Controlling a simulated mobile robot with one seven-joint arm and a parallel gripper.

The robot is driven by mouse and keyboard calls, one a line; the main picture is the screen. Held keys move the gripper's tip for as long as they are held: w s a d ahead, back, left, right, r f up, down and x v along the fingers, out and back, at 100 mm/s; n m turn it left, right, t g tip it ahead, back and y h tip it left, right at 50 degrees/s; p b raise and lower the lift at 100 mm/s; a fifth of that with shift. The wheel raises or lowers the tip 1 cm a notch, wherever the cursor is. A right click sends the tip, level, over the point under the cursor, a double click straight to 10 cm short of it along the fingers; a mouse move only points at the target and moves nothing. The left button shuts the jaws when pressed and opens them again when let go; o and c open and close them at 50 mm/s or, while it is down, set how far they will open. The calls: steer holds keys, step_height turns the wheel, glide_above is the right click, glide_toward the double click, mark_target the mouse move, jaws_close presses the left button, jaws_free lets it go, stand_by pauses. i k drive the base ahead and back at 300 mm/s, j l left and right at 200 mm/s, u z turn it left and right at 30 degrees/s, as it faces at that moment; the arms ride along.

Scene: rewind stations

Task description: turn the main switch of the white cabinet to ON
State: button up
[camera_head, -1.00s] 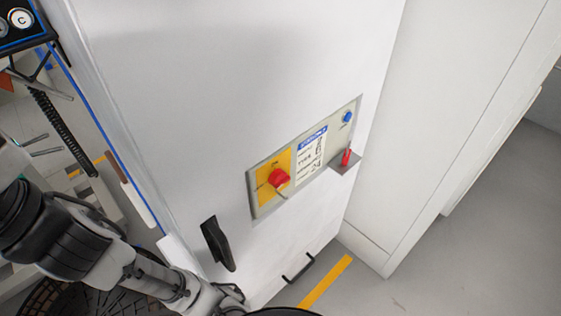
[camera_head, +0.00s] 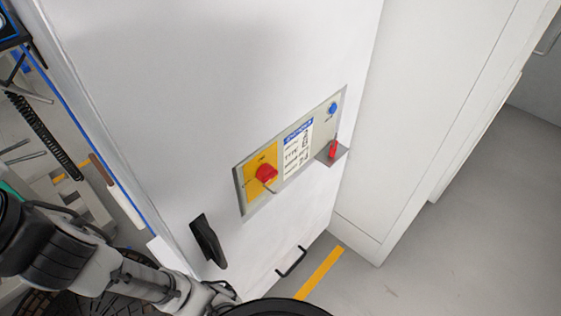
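The white cabinet (camera_head: 200,90) fills the middle of the head view, and its front bears a grey control panel (camera_head: 318,118). The main switch (camera_head: 266,173) is a red rotary knob on a yellow plate at the panel's left end. Its markings are too small to read, so I cannot tell its position. A thin wire-like piece hangs just below the knob. A small red object (camera_head: 334,149) sits on a little grey ledge at the panel's lower right. My arm reaches in from the lower left, in front of the cabinet's lower part. My gripper cannot be made out.
A black handle (camera_head: 208,241) stands out from the cabinet front, left of and below the switch. A black bar handle (camera_head: 291,262) sits low on the cabinet. A blue button (camera_head: 332,108) is at the panel's upper right. Grey floor with a yellow line (camera_head: 322,272) is open at the right.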

mark_target(265, 173)
steer(key=k+l, duration=0.1)
steer(key=l, duration=0.3)
steer(key=k+l+u, duration=0.15)
steer(key=l, duration=0.25)
steer(key=k+l, duration=0.1)
steer(key=l, duration=0.3)
steer(key=k+l+u, duration=0.1)
steer(key=l, duration=0.3)
steer(key=k+l, duration=0.15)
steer(key=l, duration=0.25)
steer(key=i+j+u, duration=0.1)
steer(key=i+j, duration=0.15)
steer(key=i, duration=0.1)
